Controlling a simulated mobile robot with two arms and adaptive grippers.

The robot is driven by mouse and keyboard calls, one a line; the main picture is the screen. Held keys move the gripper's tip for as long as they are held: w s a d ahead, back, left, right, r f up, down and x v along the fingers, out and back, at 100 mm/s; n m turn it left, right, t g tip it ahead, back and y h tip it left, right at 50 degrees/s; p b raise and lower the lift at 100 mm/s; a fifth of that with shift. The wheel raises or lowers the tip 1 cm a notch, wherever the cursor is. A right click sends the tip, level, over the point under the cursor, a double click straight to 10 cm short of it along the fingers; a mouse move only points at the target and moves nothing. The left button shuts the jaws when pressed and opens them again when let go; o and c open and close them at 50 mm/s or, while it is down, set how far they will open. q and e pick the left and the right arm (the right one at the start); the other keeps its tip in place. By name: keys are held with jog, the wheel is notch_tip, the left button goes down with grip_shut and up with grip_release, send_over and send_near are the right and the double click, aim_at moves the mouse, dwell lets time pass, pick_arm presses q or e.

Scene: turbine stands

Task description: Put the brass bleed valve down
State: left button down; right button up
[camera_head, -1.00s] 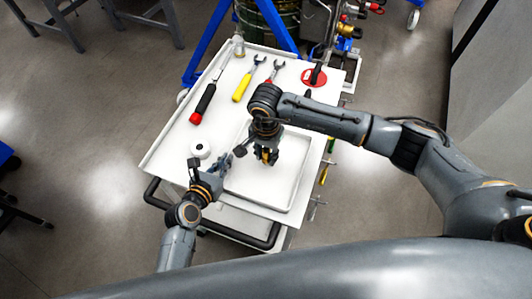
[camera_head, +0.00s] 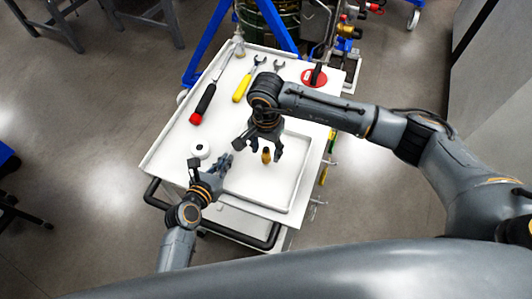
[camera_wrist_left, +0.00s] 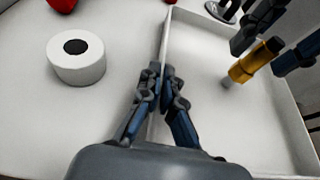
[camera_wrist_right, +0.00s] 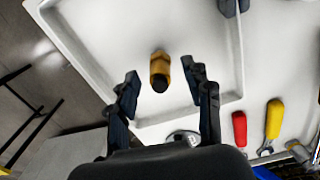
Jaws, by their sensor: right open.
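The brass bleed valve (camera_head: 266,155) is in the white tray (camera_head: 298,190), apparently standing on its floor. It shows as a gold and dark piece in the left wrist view (camera_wrist_left: 255,62) and the right wrist view (camera_wrist_right: 159,72). My right gripper (camera_head: 266,147) is open above the tray, with its fingers spread on either side of the valve and a gap on both sides in the right wrist view. My left gripper (camera_head: 226,162) is at the tray's left rim, apart from the valve. Its fingertips (camera_wrist_left: 162,72) are close together with nothing visible between them.
A white ring-shaped part (camera_head: 200,149) stands left of the tray. A red-and-black-handled tool (camera_head: 203,104), a yellow-handled wrench (camera_head: 243,88), another wrench (camera_head: 277,68) and a red disc (camera_head: 314,76) lie towards the back.

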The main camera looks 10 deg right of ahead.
notch_tip(320, 180, up, 9)
jog(key=shift+r, duration=0.1)
dwell(0.4)
pick_arm(q)
jog(key=c, duration=1.4)
grip_release()
jog(key=shift+c, duration=0.2)
